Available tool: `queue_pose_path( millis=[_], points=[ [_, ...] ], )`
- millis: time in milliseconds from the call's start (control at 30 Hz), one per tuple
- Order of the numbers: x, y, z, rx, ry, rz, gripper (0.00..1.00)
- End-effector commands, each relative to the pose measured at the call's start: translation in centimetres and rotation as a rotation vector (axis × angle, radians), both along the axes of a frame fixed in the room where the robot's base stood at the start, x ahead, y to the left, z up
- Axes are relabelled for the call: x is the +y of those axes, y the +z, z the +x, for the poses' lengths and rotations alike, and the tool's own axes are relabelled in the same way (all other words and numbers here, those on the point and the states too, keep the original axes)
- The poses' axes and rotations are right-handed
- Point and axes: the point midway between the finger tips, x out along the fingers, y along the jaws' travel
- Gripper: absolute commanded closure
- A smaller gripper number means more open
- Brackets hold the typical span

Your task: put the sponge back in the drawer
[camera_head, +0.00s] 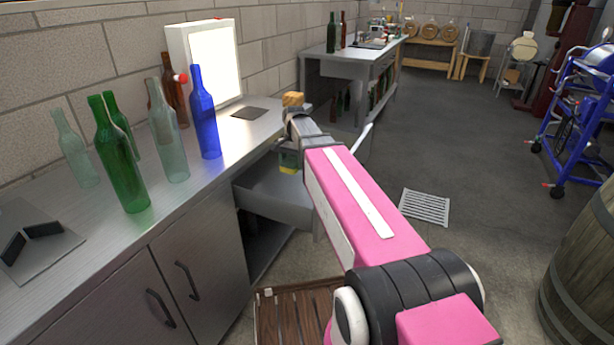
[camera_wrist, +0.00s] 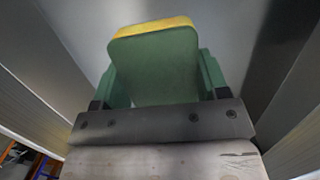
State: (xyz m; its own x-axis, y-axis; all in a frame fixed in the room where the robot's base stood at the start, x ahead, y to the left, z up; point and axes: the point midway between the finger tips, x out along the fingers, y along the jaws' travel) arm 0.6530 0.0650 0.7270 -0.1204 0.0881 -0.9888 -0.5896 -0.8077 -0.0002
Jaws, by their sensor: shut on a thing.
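The sponge, green with a yellow layer, is in my gripper (camera_wrist: 156,72) in the wrist view, where the sponge (camera_wrist: 150,75) sits between the two fingers. In the head view the sponge (camera_head: 289,161) is a small yellow and green patch below my wrist. The grey drawer (camera_head: 270,190) is pulled out of the counter and open at the top. My gripper points down over or into it. Grey drawer walls (camera_wrist: 35,85) flank the sponge in the wrist view. I cannot tell whether the sponge touches the drawer floor. My arm hides the drawer's right part.
The steel counter (camera_head: 105,215) holds several bottles, including a blue bottle (camera_head: 204,112) and a green bottle (camera_head: 118,155) near the drawer side. A lit white panel (camera_head: 212,65) stands behind. A wooden slatted platform (camera_head: 290,315) lies on the floor. A barrel (camera_head: 583,260) stands at right.

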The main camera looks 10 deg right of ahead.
Motion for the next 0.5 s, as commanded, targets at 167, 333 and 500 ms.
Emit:
queue_pose_path(
  millis=[167,333,500],
  points=[
    [-3.3,-2.2,2.0,0.002,-0.002,0.000,0.51],
    [-5.5,-3.8,3.2,0.001,0.000,0.000,0.51],
    [-6.3,-4.4,3.5,0.001,0.002,0.000,0.51]
  ],
)
